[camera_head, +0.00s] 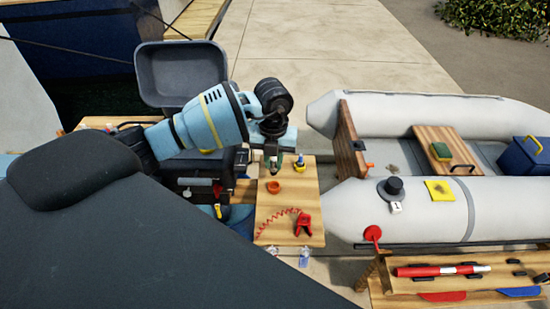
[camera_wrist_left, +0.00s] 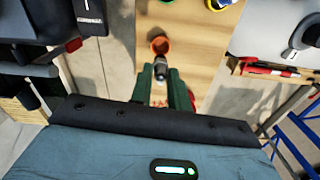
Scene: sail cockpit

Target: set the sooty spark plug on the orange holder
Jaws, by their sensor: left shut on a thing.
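My left gripper (camera_head: 274,164) is above the far part of a small wooden table and is shut on the sooty spark plug. In the left wrist view the spark plug (camera_wrist_left: 160,68), grey and dark, sticks out from between the green fingers (camera_wrist_left: 163,88). The orange holder (camera_head: 273,187), a small round cup, stands on the table just nearer than the gripper. In the left wrist view the orange holder (camera_wrist_left: 159,40) shows just beyond the plug's tip. The plug looks apart from the holder, but the height gap is hard to judge. My right gripper is not in view.
A blue and yellow object (camera_head: 300,165) stands right of the gripper. A red clamp (camera_head: 304,225) with a coiled red cord (camera_head: 276,224) lies on the near part of the wooden table (camera_head: 290,205). A grey inflatable boat (camera_head: 345,215) lies to the right.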

